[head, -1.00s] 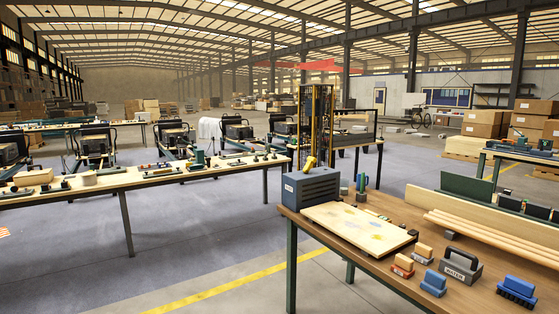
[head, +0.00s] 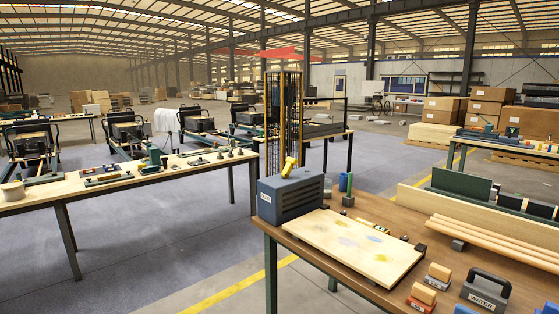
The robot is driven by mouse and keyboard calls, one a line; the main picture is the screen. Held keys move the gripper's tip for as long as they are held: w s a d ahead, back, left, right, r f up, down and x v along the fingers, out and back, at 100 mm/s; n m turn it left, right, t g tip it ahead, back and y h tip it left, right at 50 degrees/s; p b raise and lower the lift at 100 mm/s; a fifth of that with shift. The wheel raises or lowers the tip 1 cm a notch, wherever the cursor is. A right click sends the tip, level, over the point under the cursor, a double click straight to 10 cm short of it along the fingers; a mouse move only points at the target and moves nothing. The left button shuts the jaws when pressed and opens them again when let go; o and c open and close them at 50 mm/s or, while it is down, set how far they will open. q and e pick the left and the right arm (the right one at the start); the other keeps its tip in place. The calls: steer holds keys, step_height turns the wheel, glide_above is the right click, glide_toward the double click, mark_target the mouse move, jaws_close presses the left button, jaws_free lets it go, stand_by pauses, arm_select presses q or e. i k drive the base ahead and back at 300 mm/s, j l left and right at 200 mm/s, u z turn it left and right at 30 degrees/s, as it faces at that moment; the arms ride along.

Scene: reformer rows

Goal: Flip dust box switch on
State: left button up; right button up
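A blue-grey louvred box (head: 291,198), which looks like the dust box, stands at the left end of the brown workbench (head: 385,212). A small white label (head: 265,196) is on its front face. A yellow tool or handle (head: 289,168) sticks up at its top. I cannot make out a switch on the box, or whether anything is on or off. Neither of my grippers shows in the head view.
A pale board (head: 350,246) lies on the brown bench beside the box. Sanding blocks and a grey block marked WATER (head: 486,290) are at the front right. A long pale table (head: 130,176) stands left, with open floor between it and the bench.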

mark_target(291, 162)
steer(key=i+j, duration=0.25)
steer(key=i+z, duration=0.1)
steer(key=z, duration=0.25)
steer(key=i+j+z, duration=0.15)
steer(key=z, duration=0.15)
steer(key=i+j+z, duration=0.4)
steer(key=j+z, duration=0.15)
steer(key=j, duration=0.2)
steer(key=i+j+z, duration=0.1)
steer(key=j, duration=0.2)
steer(key=i+j, duration=0.1)
steer(key=j, duration=0.2)
steer(key=i+j+z, duration=0.15)
steer(key=j, duration=0.15)
steer(key=i+j, duration=0.1)
steer(key=j, duration=0.3)
steer(key=i+j, duration=0.1)
steer(key=j, duration=0.3)
steer(key=i+j, duration=0.15)
steer(key=j, duration=0.25)
steer(key=i+j, duration=0.1)
steer(key=j, duration=0.3)
steer(key=i+j, duration=0.1)
steer(key=j, duration=0.3)
steer(key=z, duration=0.05)
